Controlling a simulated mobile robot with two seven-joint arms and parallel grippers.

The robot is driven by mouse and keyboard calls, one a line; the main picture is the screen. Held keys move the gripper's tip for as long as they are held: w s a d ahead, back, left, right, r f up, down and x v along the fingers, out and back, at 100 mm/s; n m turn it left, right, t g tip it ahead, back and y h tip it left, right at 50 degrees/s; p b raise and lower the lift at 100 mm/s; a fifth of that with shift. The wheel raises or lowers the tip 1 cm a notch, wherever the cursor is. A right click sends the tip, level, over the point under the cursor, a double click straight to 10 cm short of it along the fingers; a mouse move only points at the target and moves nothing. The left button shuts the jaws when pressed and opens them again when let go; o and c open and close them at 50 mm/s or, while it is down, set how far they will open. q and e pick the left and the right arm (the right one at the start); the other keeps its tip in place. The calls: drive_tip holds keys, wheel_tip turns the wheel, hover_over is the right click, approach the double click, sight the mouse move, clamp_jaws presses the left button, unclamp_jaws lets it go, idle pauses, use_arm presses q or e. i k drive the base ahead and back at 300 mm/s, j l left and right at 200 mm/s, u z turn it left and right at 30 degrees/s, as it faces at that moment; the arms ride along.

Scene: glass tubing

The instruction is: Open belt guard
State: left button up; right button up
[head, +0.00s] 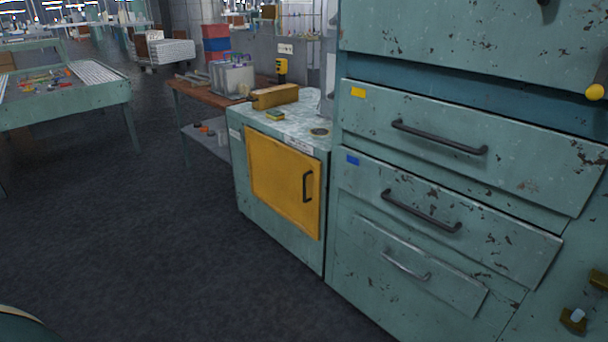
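A yellow panel (284,182) with a dark vertical handle (307,186) near its right edge is set in the front of a low green cabinet (240,190). It looks shut and is the likeliest belt guard, though no label on it can be read. Neither of my grippers is in view.
A tall worn green machine (360,260) with several handled panels fills the right side. A wooden block (274,96) and a small yellow-green item (275,115) lie on the low cabinet's top. A workbench (196,90) stands behind. A green table (65,110) is at far left. Dark floor (150,240) in front is clear.

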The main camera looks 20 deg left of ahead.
sight(265, 143)
drive_tip(key=u, duration=0.9)
drive_tip(key=i+z, duration=0.2)
drive_tip(key=i, duration=0.7)
drive_tip(key=i+l+z, duration=0.1)
drive_tip(key=i+z, duration=0.15)
drive_tip(key=i, duration=1.15)
